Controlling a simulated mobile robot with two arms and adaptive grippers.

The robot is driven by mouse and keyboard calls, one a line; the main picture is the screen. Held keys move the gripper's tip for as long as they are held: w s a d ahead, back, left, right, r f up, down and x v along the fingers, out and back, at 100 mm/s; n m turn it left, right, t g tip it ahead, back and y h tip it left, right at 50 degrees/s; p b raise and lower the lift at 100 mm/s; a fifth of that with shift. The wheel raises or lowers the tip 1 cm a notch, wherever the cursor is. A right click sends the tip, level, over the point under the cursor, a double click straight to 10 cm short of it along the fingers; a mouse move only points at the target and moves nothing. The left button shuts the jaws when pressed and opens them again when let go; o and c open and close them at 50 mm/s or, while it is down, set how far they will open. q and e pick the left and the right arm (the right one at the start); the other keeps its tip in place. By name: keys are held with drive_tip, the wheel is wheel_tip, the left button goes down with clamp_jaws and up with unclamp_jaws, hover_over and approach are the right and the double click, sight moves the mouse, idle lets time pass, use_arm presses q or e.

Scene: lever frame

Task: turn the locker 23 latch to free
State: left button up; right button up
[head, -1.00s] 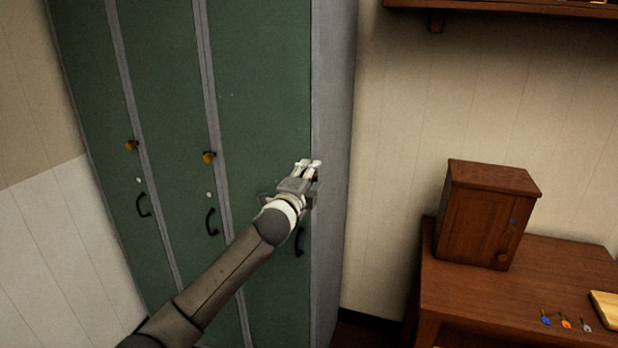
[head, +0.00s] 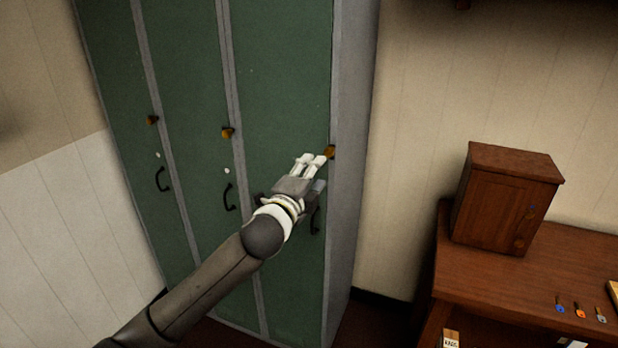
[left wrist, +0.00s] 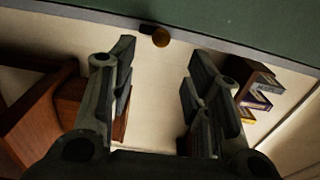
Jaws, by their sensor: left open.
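Three green locker doors stand side by side, each with a small brass latch knob and a dark handle. The right door's latch (head: 329,152) is at its right edge, just beyond my left gripper (head: 311,159). It also shows in the left wrist view (left wrist: 161,38), above and between the fingers. My left gripper (left wrist: 157,80) is open and empty, apart from the latch. The other latches are on the middle door (head: 227,132) and the left door (head: 152,120). I cannot read any locker number. My right gripper is not in view.
A wooden table (head: 470,286) at the right holds a small brown cabinet (head: 503,200) and several coloured-tag keys (head: 580,310). Open floor and bare wall lie between lockers and table.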

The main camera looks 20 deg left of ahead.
use_arm(q)
drive_tip(key=shift+s, duration=0.85)
